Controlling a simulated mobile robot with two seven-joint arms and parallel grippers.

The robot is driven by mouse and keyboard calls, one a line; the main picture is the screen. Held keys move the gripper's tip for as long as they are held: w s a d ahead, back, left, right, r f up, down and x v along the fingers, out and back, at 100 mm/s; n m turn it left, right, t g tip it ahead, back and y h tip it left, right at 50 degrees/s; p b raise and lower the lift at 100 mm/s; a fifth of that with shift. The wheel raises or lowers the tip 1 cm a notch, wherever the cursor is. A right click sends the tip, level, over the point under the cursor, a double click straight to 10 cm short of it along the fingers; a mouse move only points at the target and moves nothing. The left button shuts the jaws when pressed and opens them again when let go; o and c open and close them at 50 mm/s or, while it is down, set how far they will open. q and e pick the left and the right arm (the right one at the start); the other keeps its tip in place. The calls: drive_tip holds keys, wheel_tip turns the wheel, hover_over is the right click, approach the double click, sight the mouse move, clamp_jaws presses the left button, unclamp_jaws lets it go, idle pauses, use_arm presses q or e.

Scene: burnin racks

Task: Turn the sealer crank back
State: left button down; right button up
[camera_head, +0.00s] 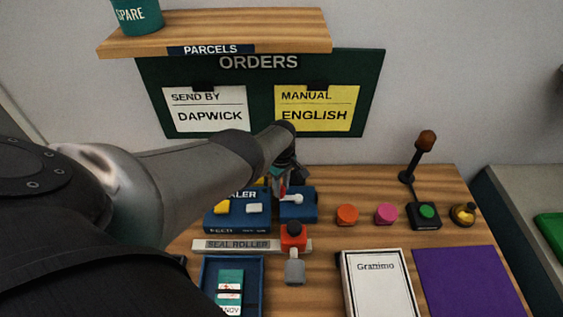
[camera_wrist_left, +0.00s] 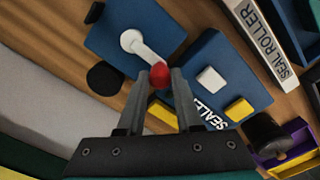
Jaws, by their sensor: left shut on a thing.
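The blue sealer (camera_head: 236,217) stands on the wooden bench, and it also shows in the left wrist view (camera_wrist_left: 218,58). Its white crank arm (camera_wrist_left: 142,46) ends in a red knob (camera_wrist_left: 161,74). In the head view the white crank (camera_head: 293,198) lies over the right blue block (camera_head: 299,212). My left gripper (camera_wrist_left: 160,85) is shut on the red knob, one finger on each side of it. In the head view my left gripper (camera_head: 283,180) reaches down behind the sealer, partly hidden by my arm. My right gripper is not in view.
A seal roller strip (camera_head: 213,246) and a red-and-grey stamp-like tool (camera_head: 293,260) lie in front of the sealer. Orange (camera_head: 347,215) and pink (camera_head: 386,214) knobs stand to the right. The parcels shelf (camera_head: 285,32) juts out above.

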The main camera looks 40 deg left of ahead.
use_arm(q)
drive_tip(key=c, duration=0.6)
unclamp_jaws()
wheel_tip(320, 180, up, 6)
drive_tip(key=p, duration=0.5)
drive_tip(key=shift+f, duration=0.2)
drive_tip(key=shift+r, duration=4.85)
